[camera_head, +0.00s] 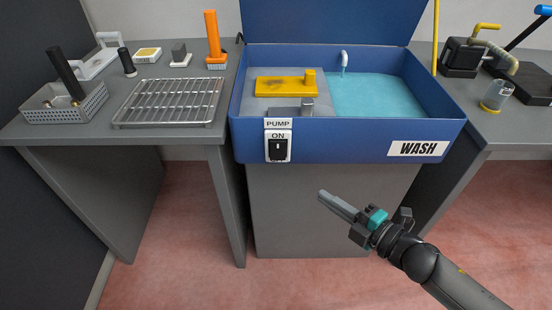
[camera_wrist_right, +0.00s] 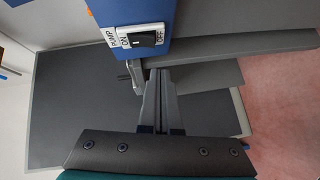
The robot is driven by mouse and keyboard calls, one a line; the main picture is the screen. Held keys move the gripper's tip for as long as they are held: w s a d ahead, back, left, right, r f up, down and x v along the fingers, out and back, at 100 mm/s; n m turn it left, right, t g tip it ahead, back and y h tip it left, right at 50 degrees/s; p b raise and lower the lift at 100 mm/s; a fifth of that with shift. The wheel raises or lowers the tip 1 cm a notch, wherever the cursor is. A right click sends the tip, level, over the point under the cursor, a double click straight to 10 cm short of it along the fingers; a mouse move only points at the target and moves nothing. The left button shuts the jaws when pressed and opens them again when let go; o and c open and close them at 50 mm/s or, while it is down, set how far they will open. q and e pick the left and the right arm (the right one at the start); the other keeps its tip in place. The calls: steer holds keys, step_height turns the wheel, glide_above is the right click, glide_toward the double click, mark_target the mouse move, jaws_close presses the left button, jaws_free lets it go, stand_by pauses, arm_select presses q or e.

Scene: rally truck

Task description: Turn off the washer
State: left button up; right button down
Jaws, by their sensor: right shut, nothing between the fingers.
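The washer (camera_head: 350,154) is a blue basin with a raised lid, a WASH label and turquoise liquid on its right side. Its pump switch (camera_head: 278,149) is a black rocker on a white plate at the front left, under a PUMP label, with ON printed above it. In the right wrist view the switch (camera_wrist_right: 143,39) shows near the top, with ON on one side and OFF on the other. My right gripper (camera_head: 322,194) is shut and empty, below and right of the switch, apart from it. Its fingers also show in the wrist view (camera_wrist_right: 159,75). My left gripper is not in view.
A yellow part (camera_head: 285,87) sits in the washer near a spout (camera_head: 344,60). A left table holds a wire rack (camera_head: 168,102), a perforated basket (camera_head: 62,103) and an orange-handled tool (camera_head: 213,38).

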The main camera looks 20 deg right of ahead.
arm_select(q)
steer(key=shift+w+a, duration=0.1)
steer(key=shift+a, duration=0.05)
arm_select(e)
steer(key=shift+w+a+r+n+y, duration=0.15)
steer(key=shift+a+r+n+y, duration=0.45)
steer(key=shift+a+r+n, duration=0.35)
steer(key=shift+d, duration=0.1)
steer(key=b, duration=0.3)
glide_toward(276, 157)
steer(key=w+a, duration=0.3)
steer(key=a, duration=0.1)
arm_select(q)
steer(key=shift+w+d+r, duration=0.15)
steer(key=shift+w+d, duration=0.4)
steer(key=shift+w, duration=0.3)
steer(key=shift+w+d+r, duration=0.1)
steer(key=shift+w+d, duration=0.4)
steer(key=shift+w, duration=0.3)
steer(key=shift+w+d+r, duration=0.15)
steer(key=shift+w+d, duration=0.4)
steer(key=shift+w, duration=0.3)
arm_select(e)
steer(key=shift+w+d+f+m, duration=0.15)
steer(key=shift+w+d, duration=0.1)
steer(key=shift+w, duration=0.25)
steer(key=shift+w+d+m, duration=0.1)
steer(key=shift+w+d, duration=0.2)
steer(key=shift+w, duration=0.25)
